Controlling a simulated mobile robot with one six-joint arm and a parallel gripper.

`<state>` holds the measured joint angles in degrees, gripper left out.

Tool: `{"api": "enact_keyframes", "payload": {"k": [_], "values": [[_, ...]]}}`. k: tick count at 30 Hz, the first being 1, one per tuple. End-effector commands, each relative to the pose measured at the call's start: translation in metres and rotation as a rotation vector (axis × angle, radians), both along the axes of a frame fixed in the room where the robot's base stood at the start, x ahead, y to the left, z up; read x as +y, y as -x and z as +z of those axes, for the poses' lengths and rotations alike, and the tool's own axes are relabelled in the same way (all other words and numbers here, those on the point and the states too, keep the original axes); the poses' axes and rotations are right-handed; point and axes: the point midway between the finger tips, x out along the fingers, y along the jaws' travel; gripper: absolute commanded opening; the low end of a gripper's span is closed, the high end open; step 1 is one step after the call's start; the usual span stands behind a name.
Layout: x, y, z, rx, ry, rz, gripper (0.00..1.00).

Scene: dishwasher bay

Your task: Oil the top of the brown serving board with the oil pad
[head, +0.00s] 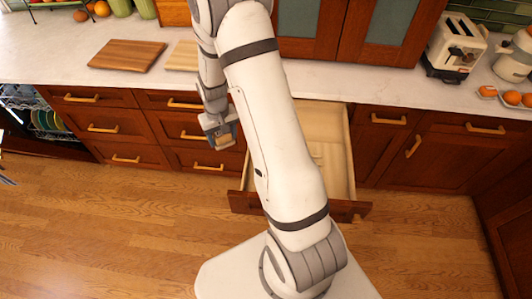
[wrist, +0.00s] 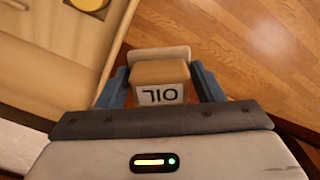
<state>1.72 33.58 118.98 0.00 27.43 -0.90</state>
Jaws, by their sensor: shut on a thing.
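The brown serving board (head: 128,55) lies flat on the white counter at the left in the head view, its top clear. My gripper (head: 221,138) is in front of the counter, below its top and to the right of the board, well apart from it. In the wrist view my gripper (wrist: 160,88) is shut on the oil pad (wrist: 160,74), a tan block with a pale layer at its far end and an upside-down "OIL" label. The pad also shows small in the head view (head: 223,142).
A paler board (head: 182,56) lies right of the brown one, partly hidden by my arm. An open drawer (head: 340,165) juts out beside my gripper; a yellow round thing (wrist: 88,3) shows in the wrist view. A toaster (head: 457,48) stands right. An open dishwasher (head: 45,118) is at left.

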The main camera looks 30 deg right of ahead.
Motion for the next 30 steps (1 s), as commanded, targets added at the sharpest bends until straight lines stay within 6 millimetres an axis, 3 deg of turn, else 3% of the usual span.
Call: {"api": "enact_keyframes", "payload": {"k": [5,12,16,22,30], "values": [[-0.021,0.011,-0.017,-0.002,0.000,-0.085,0.43],[-0.074,0.047,-0.044,-0.004,0.000,-0.332,0.43],[-0.094,0.066,-0.054,-0.002,0.001,-0.438,0.43],[-0.111,0.086,-0.062,-0.001,0.001,-0.545,0.43],[-0.117,0.094,-0.065,0.000,0.001,-0.585,0.43]]}}
